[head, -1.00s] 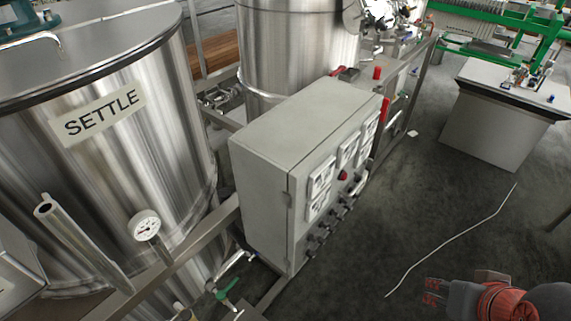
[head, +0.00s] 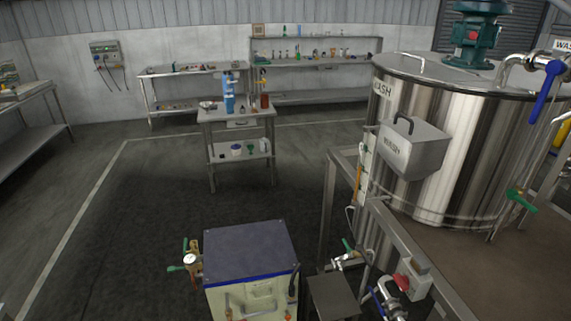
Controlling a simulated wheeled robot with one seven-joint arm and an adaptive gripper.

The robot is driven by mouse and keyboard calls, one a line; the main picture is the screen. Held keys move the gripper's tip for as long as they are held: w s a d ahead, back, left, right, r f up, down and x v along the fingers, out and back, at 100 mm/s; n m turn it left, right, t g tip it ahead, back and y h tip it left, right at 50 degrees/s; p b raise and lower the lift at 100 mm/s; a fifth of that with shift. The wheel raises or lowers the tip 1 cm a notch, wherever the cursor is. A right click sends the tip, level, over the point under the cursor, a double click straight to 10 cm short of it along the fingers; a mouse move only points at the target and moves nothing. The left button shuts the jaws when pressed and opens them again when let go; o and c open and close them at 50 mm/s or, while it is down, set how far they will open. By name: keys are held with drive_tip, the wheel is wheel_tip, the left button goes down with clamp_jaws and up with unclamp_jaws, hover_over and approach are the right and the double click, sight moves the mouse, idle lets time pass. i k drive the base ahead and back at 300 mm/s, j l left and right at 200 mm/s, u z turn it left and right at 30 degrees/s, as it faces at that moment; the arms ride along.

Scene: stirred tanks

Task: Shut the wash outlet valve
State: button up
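The steel wash tank (head: 455,160), labelled WASH, stands at the right in the head view. Low at its front left, a small valve with a green handle (head: 347,246) sits on pipework beside the frame. Below it, a blue-handled fitting (head: 378,303) is partly cut off by the bottom edge. Another green handle (head: 522,201) is on a thin pipe at the tank's right side. I cannot tell which of these is the wash outlet valve, nor whether it is open or shut. My gripper is not in view.
A blue-topped cabinet (head: 250,250) with side fittings stands at the front centre, left of the tank's steel frame (head: 333,200). A small table (head: 203,116) stands behind. A large blue lever (head: 547,92) is on the tank's top pipe. The floor at left is clear.

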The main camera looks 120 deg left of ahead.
sight(375, 298)
drive_tip(key=u, duration=2.95)
drive_tip(key=k, duration=0.5)
drive_tip(key=k+z, duration=0.1)
drive_tip(key=z, duration=0.35)
drive_tip(key=k+z, duration=0.1)
drive_tip(key=z, duration=0.3)
drive_tip(key=k+l+z, duration=0.1)
drive_tip(key=z, duration=1.05)
drive_tip(key=u, duration=0.5)
drive_tip(key=i+j+u, duration=0.1)
drive_tip(key=j+u, duration=0.3)
drive_tip(key=i+j+u, duration=0.1)
drive_tip(key=j+u, duration=0.25)
drive_tip(key=i+j+u, duration=0.2)
drive_tip(key=u, duration=0.2)
drive_tip(key=i+j+u, duration=0.45)
drive_tip(key=i+j, duration=0.8)
